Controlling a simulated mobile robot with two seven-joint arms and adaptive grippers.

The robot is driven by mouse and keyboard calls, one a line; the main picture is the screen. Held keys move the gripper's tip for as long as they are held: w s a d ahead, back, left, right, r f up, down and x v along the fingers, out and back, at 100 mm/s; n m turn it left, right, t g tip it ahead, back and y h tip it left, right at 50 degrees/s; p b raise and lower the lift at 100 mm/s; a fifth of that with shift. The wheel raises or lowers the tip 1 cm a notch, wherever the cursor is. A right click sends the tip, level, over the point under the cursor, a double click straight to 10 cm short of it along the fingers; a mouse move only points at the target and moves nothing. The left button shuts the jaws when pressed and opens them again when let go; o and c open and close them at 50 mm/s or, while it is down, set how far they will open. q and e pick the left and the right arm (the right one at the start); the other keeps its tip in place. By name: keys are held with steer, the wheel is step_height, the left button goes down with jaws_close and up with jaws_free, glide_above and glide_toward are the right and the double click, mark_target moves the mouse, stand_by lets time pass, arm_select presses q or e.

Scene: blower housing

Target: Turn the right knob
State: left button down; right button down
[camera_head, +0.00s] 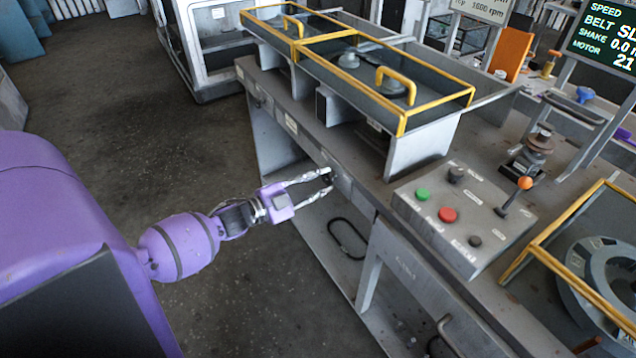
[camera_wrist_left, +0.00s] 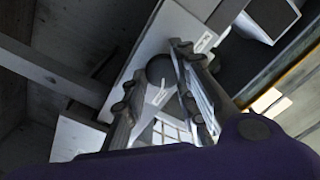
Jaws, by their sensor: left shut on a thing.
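My left gripper (camera_head: 328,179) reaches from the left to the front face of the grey workbench (camera_head: 352,197). Its two fingers are closed around a dark knob (camera_head: 327,175) on that face. The left wrist view shows the dark, round knob (camera_wrist_left: 160,68) between the fingertips of the left gripper (camera_wrist_left: 158,75), with a pale label beside it. The fingers hide part of the knob, and I cannot tell its turn angle. My right gripper is not in view.
Yellow-framed guards (camera_head: 375,60) stand on the bench above the knob. A control box (camera_head: 465,218) with green and red buttons and an orange-tipped lever (camera_head: 524,184) sits to the right. A black loop (camera_head: 347,238) lies on the lower shelf. The floor (camera_head: 130,120) at left is clear.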

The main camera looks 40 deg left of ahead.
arm_select(q)
steer(key=shift+s+d+f, duration=0.2)
steer(key=shift+d+f, duration=0.05)
steer(key=shift+f, duration=0.15)
steer(key=c, duration=1.5)
jaws_free()
steer(key=shift+c, duration=0.2)
steer(key=shift+r, duration=0.1)
steer(key=shift+a+r, duration=0.1)
steer(key=shift+a, duration=0.05)
steer(key=v, duration=1.1)
steer(key=shift+s+a, duration=0.15)
steer(key=shift+s, duration=0.2)
